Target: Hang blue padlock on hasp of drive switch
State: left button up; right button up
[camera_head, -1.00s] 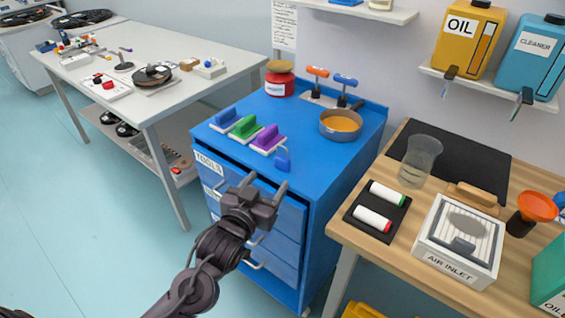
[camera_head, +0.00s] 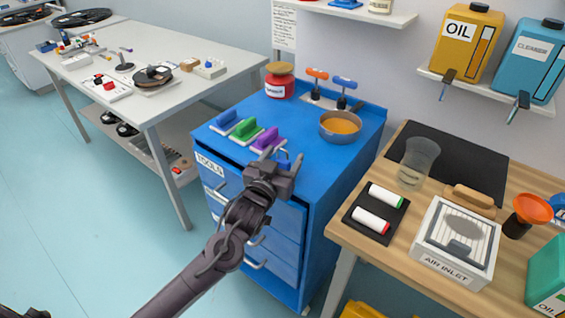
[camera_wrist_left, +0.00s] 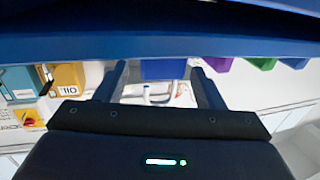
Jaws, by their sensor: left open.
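The blue padlock (camera_head: 283,157) is at the front edge of the blue cabinet's top, beside the purple block. My left gripper (camera_head: 280,162) is open in front of it and hides part of it. In the left wrist view the blue padlock body (camera_wrist_left: 163,68) shows between the two fingers of my left gripper (camera_wrist_left: 160,85), with its pale shackle (camera_wrist_left: 158,96) pointing down in that picture. I cannot tell whether the fingers touch it. I cannot make out the drive switch's hasp for certain. My right gripper is not in view.
The blue cabinet (camera_head: 335,178) carries blue, green and purple blocks (camera_head: 243,132), a red jar (camera_head: 279,84), a pan (camera_head: 341,125) and two levers. A white table (camera_head: 205,92) with small devices stands left. A wooden bench (camera_head: 350,232) stands right. Open floor lies at front left.

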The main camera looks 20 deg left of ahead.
pick_arm(q)
jog(key=c, duration=1)
jog(key=shift+c, duration=0.4)
jog(key=shift+r, duration=0.15)
